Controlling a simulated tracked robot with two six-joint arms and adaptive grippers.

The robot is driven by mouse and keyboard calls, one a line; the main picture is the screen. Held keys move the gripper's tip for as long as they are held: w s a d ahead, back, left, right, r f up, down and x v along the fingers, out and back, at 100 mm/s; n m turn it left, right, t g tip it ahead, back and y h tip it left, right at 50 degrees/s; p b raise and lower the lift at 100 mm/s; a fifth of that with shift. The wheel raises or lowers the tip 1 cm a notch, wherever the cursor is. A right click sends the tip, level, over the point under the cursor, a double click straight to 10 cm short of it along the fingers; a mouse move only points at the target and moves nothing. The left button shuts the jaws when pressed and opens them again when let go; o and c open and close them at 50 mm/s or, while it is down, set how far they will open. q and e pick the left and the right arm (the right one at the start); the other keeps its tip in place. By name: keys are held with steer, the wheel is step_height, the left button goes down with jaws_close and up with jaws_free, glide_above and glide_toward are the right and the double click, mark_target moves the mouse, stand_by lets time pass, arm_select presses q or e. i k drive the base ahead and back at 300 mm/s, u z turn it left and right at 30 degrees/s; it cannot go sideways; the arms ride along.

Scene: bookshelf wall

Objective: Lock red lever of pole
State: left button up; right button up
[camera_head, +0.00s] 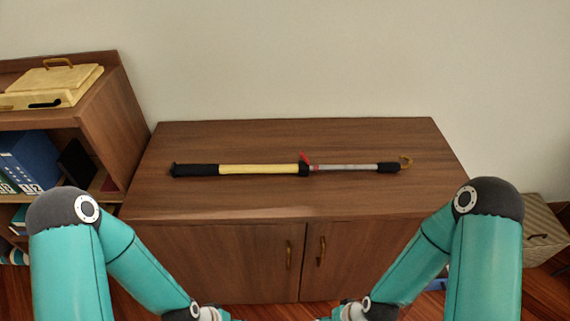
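A pole (258,169) lies across the top of a brown wooden cabinet (220,203). It has a black grip at its left end, a yellow tube, a black collar, a thin grey rod and a brass-coloured hook at its right end. The small red lever (305,157) sits at the black collar and sticks up a little toward the wall. I cannot tell its exact angle. My two arms reach in from the lower left and lower right, in front of the cabinet and apart from the pole. Both grippers are below the frame edge or hidden.
A wooden bookshelf (118,110) stands at the left, with a yellow case (60,85) on top and blue binders (30,158) inside. A beige box (540,230) is on the floor at the right. The cabinet top around the pole is clear, with a plain wall behind.

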mark_target(302, 154)
steer(key=z, duration=0.65)
steer(key=k, duration=1.1)
steer(key=u, duration=0.6)
steer(key=i, duration=1)
